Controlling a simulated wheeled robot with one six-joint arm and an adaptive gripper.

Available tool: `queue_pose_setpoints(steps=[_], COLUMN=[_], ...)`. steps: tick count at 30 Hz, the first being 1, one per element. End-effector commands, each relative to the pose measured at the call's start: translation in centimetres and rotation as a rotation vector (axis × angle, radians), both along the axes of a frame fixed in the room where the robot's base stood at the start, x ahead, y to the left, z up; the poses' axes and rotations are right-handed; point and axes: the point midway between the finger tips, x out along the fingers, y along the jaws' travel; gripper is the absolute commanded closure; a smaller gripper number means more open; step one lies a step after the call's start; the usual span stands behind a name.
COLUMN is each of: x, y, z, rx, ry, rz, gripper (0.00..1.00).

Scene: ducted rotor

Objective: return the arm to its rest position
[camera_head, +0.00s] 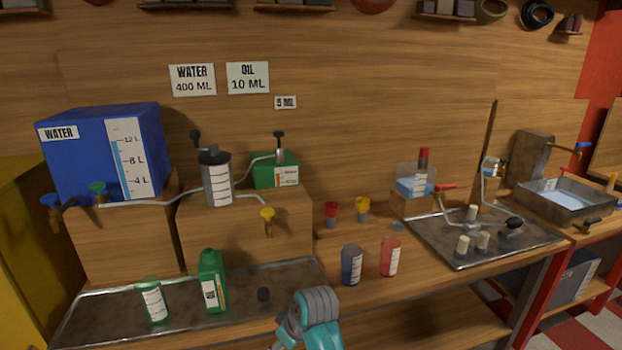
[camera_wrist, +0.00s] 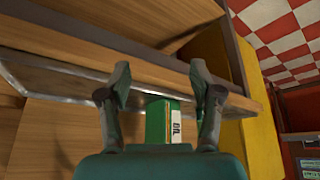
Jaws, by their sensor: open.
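My gripper (camera_wrist: 158,78) is open in the wrist view, its two fingers spread apart with nothing held. A green bottle with a white label (camera_wrist: 158,122) shows between the fingers, farther off, and appears upside down in this view. In the head view, part of my arm (camera_head: 312,318), teal with a grey ribbed piece, shows at the bottom centre, in front of the bench. The fingers cannot be made out clearly there. The green bottle (camera_head: 211,281) stands upright on the left metal tray (camera_head: 90,318), left of my arm and apart from it.
Blue (camera_head: 351,265) and red (camera_head: 390,256) beakers stand on the bench right of my arm. A yellow cabinet (camera_head: 30,240) is at far left.

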Motion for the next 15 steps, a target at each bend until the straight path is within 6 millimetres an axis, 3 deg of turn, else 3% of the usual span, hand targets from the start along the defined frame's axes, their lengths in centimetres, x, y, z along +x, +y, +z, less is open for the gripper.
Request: queue_pose_setpoints(steps=[6, 15], x=[-3.2, -9.4], y=[-3.4, -8.6], z=[-6.6, -13.6], rx=[0.034, 0.088], ry=[-0.049, -0.145], rz=[-0.115, -0.283], gripper=[0.35, 0.35])
